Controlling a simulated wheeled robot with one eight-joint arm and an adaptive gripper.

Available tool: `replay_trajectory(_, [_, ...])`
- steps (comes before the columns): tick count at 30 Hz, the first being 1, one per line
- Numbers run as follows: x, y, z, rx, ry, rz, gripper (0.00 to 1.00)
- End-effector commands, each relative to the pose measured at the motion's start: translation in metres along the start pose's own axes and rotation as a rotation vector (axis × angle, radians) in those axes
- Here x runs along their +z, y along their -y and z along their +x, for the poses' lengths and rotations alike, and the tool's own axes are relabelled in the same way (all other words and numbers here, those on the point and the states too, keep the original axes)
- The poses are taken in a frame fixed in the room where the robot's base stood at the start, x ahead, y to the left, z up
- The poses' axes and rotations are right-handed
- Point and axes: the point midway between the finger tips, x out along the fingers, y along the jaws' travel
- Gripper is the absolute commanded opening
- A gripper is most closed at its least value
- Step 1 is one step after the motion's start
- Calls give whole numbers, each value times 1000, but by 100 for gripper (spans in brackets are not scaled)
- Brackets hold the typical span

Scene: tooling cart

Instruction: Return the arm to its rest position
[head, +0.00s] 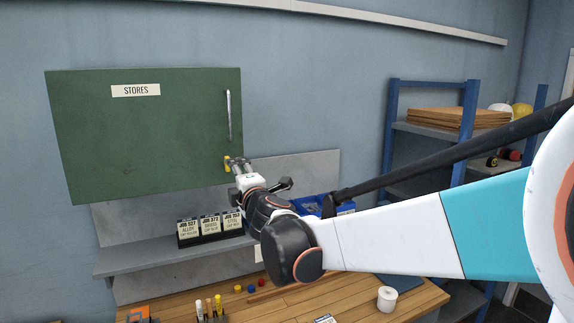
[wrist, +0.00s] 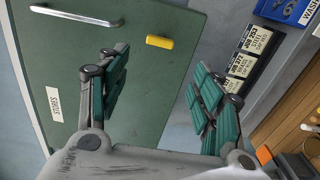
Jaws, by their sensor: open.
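My gripper (head: 241,164) is at the end of my arm, which reaches in from the right in the head view. It is in front of the lower right corner of the green STORES cabinet (head: 140,140). In the wrist view my gripper (wrist: 160,82) is open, with its two green-padded fingers apart and nothing between them. The cabinet door (wrist: 150,80) lies beyond the fingers. A yellow piece (wrist: 159,42) sits near the door's edge, apart from the fingers, and also shows in the head view (head: 227,163). The door's bar handle (head: 229,115) is above it.
A grey shelf (head: 135,260) under the cabinet holds several labelled job boxes (head: 210,226) and a blue bin (head: 345,208). Below, a wooden bench (head: 345,295) carries a white roll (head: 387,298) and small bottles (head: 210,308). Blue-framed shelving (head: 389,130) stands at right.

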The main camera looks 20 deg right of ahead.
Motion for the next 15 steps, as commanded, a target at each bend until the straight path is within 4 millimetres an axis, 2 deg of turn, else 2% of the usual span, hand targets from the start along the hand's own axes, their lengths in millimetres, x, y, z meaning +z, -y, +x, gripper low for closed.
replay_trajectory(5, [1, 1, -4, -2, 4, 8, 60])
replay_trajectory(8, [8, 11, -15, -14, 35, 62, 60])
replay_trajectory(11, [24, 34, -38, -46, 103, 186, 60])
replay_trajectory(15, [49, 87, -88, -125, 235, 438, 60])
